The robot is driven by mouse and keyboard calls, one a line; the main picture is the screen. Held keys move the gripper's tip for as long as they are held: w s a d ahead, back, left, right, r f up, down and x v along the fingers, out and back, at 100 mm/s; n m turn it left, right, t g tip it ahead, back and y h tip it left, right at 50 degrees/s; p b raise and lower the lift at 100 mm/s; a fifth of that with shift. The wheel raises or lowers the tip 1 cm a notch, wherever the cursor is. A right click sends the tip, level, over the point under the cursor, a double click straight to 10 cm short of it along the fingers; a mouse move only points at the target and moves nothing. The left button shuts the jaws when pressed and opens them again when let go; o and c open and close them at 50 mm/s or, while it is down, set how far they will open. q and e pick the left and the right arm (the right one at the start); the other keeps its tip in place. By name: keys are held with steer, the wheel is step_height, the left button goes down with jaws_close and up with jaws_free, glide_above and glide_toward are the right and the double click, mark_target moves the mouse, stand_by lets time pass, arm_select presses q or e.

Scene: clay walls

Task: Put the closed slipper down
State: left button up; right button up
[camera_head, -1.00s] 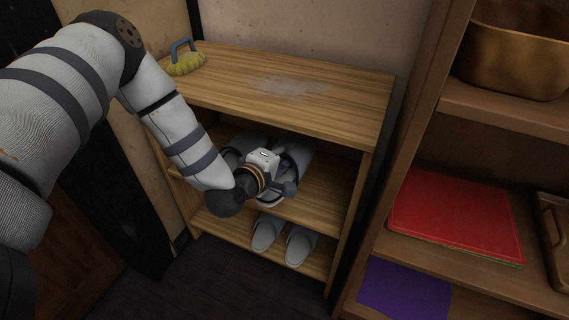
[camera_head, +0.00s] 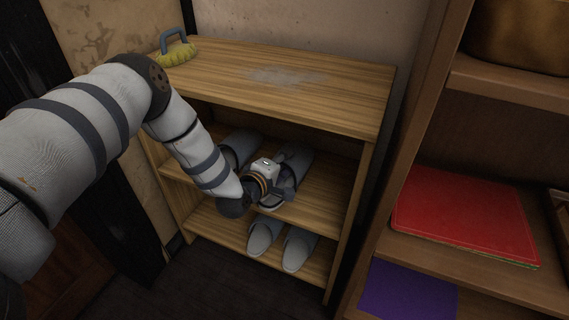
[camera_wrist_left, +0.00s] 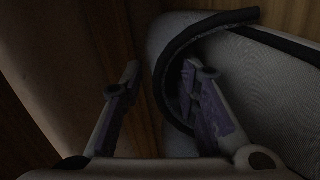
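Two grey slippers with dark trim lie on the rack's middle shelf, a left one (camera_head: 241,145) and a right one (camera_head: 299,160). My left gripper (camera_head: 283,187) is at the right slipper and hides part of it. In the left wrist view, a grey slipper (camera_wrist_left: 270,85) with a black rim fills the right side. My left gripper (camera_wrist_left: 155,85) has its fingers spread there. One finger is inside the rim's curve, the other outside with a gap to the slipper. My right gripper is not in view.
The wooden rack (camera_head: 350,105) has a second pair of grey slippers (camera_head: 297,250) on its bottom shelf. A yellow brush (camera_head: 177,54) stands on top. A brown shelf unit at right holds a red folder (camera_head: 465,215) and a purple sheet (camera_head: 408,292). The rack's top is otherwise mostly clear.

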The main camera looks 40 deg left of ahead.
arm_select(q)
steer(key=shift+s+f, duration=0.1)
steer(key=shift+f, duration=0.15)
steer(key=shift+r, duration=0.1)
